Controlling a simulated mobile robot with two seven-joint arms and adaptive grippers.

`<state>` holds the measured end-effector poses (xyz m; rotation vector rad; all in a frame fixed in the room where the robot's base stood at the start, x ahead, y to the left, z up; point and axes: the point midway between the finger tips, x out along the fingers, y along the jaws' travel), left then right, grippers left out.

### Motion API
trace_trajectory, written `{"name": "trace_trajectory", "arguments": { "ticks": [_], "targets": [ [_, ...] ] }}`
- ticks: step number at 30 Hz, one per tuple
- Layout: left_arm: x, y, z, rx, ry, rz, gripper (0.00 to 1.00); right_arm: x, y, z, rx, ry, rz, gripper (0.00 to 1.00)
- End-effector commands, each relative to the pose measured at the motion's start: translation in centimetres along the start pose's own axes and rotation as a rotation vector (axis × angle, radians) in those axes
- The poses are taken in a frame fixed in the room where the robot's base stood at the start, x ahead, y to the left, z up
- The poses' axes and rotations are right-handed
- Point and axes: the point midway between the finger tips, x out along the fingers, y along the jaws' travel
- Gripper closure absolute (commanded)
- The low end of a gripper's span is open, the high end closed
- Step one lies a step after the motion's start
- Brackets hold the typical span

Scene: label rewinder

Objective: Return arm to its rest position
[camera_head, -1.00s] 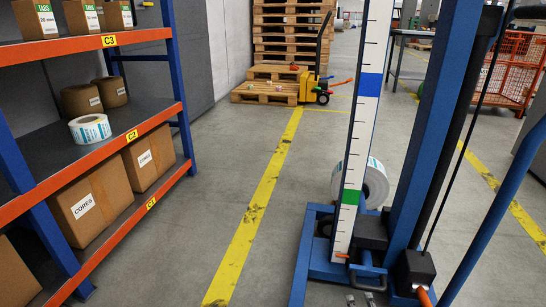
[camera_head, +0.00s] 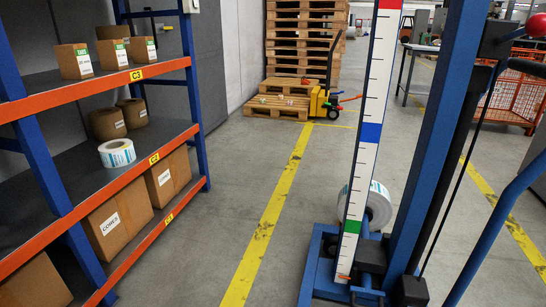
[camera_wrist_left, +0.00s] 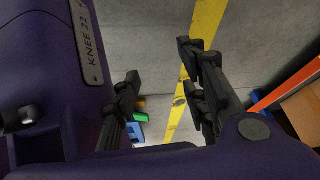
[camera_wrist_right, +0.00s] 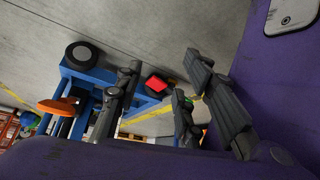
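My left gripper (camera_wrist_left: 160,84) shows in the left wrist view. Its dark fingers stand apart with nothing between them, and grey floor with a yellow line lies beyond. My right gripper (camera_wrist_right: 157,85) shows in the right wrist view. Its fingers are also apart and empty, with the blue lifter base (camera_wrist_right: 88,78) and a wheel (camera_wrist_right: 81,55) beyond. Neither gripper nor either arm shows in the head view. Purple parts of my own body fill the edges of both wrist views.
A shelf rack (camera_head: 155,159) with cartons and a label roll (camera_head: 117,153) stands at left. The blue lifter (camera_head: 417,150) with its marked scale (camera_head: 372,95) stands close at right, a white roll (camera_head: 379,204) behind it. Floor between is clear. Pallets (camera_head: 276,106) and a yellow pallet truck (camera_head: 319,103) stand behind.

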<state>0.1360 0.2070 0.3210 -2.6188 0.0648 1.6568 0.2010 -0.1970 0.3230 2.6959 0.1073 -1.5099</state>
Motion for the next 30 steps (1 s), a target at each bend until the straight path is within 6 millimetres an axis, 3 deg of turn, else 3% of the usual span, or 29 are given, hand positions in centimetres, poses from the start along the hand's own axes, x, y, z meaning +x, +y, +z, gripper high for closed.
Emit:
{"name": "trace_trajectory", "arguments": {
  "ticks": [1,4,14,23,30],
  "targets": [
    [-0.7,0.0,-0.6,-0.001,0.009,-0.001,0.6,-2.0,0.0,1.5,0.011,-0.033,0.005,0.64],
    [-1.4,0.0,-1.3,-0.002,0.018,-0.002,0.6,-4.8,0.5,4.6,0.024,-0.095,0.02,0.64],
    [-8.3,0.0,-5.2,-0.008,0.067,-0.002,0.6,-11.2,0.3,0.6,0.029,-0.057,0.019,0.64],
    [-16.6,0.0,-8.3,-0.016,0.084,-0.004,0.6,-18.8,0.2,-3.9,0.037,-0.032,0.018,0.64],
    [-22.5,0.4,-12.5,-0.021,0.119,0.003,0.6,-24.2,0.1,-8.9,0.043,0.009,0.017,0.64]
  ]
}}
